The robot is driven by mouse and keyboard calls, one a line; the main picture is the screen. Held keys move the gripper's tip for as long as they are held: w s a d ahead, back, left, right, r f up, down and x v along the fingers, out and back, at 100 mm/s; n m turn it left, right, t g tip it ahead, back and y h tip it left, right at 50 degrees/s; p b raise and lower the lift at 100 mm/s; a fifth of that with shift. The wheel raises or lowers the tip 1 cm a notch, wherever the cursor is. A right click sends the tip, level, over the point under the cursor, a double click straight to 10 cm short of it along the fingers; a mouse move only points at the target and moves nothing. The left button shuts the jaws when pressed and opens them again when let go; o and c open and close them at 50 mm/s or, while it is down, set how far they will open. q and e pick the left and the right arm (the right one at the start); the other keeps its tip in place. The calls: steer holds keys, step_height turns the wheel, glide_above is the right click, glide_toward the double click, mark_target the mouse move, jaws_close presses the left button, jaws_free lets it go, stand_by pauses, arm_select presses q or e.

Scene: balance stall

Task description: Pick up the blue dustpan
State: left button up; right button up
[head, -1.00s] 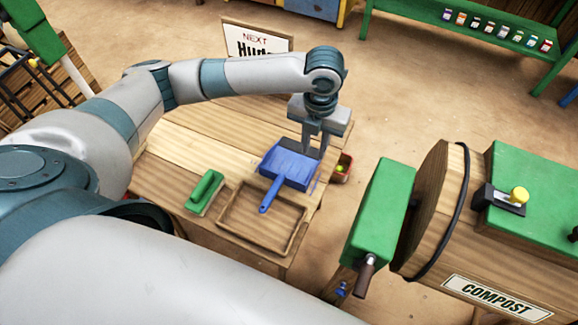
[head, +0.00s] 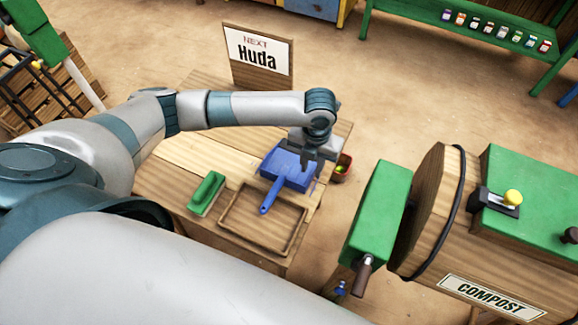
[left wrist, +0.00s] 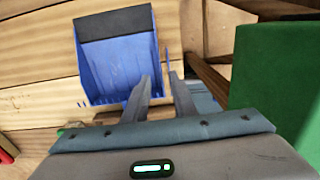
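The blue dustpan (head: 288,168) lies on the wooden table, its handle (head: 270,196) pointing toward the front left, beside a shallow wooden tray. My left gripper (head: 318,165) points down at the right side of the pan. In the left wrist view the pan (left wrist: 112,60) shows a dark strip along one edge, and its handle is out of sight. There my left gripper's two fingers (left wrist: 163,84) are apart, with the tips close to the pan's side edge. Whether they touch the pan or straddle its edge, I cannot tell. My right gripper is not in view.
A green brush (head: 207,192) lies left of the wooden tray (head: 235,235). A small red container (head: 344,168) is beside the table's right edge. A wooden compost drum (head: 440,210) with green parts stands at the right. A "NEXT Huda" sign (head: 258,55) stands behind the table.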

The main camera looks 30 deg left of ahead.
mark_target(311, 177)
arm_select(q)
steer(key=shift+s+f+p, duration=0.2)
steer(key=shift+f+p, duration=0.25)
steer(key=shift+f, duration=0.2)
step_height(311, 177, down, 3)
steer(key=shift+s+d+f+p, duration=0.1)
steer(key=shift+p, duration=0.4)
steer(key=shift+f, duration=0.3)
steer(key=shift+c, duration=0.7)
jaws_close()
